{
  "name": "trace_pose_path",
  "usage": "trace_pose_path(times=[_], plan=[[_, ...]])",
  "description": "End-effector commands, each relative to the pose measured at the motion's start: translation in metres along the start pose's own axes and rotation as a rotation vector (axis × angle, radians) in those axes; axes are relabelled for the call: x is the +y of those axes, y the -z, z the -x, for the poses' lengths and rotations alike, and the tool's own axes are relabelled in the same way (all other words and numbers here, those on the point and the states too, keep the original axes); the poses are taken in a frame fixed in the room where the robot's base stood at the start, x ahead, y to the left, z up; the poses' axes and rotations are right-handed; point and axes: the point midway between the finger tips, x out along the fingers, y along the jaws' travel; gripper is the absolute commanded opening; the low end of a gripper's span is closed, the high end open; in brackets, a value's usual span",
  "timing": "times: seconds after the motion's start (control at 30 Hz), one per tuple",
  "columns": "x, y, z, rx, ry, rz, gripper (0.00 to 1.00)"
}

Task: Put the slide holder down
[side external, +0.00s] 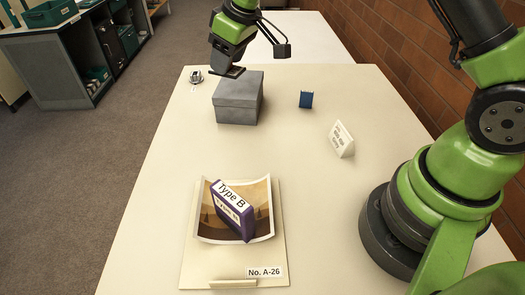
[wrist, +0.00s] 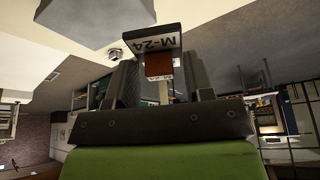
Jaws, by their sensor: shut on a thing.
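In the wrist view the label reads upside down and the holder sits between the two dark fingers. In the side view my gripper (side external: 228,71) is at the far part of the table, just above or behind the grey box (side external: 238,100). The holder cannot be made out clearly there. I cannot tell whether my gripper touches the box.
A small metallic object (side external: 196,76) lies left of the box. A small blue block (side external: 306,99) and a white sign (side external: 342,140) stand to the right. Nearer, a purple "Type B" box (side external: 231,211) rests on a curled picture (side external: 263,205) over a board marked "No. A-26" (side external: 220,268).

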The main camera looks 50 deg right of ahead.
Motion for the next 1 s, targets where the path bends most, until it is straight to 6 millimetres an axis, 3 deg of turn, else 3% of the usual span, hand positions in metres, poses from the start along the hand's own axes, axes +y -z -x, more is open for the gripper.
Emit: trace_pose_path(times=[0.03, 0.2, 0.43, 0.57, 0.8, 1.0], plan=[[0.011, -0.012, 0.017, 0.002, -0.018, -0.040, 0.25], [0.033, -0.053, 0.054, 0.002, -0.063, -0.150, 0.25], [0.033, -0.097, 0.076, 0.004, -0.095, -0.253, 0.25], [0.014, -0.109, 0.059, 0.007, -0.089, -0.291, 0.25], [-0.026, -0.114, 0.008, 0.002, -0.097, -0.306, 0.25], [-0.042, -0.121, -0.014, -0.005, -0.127, -0.304, 0.25]])
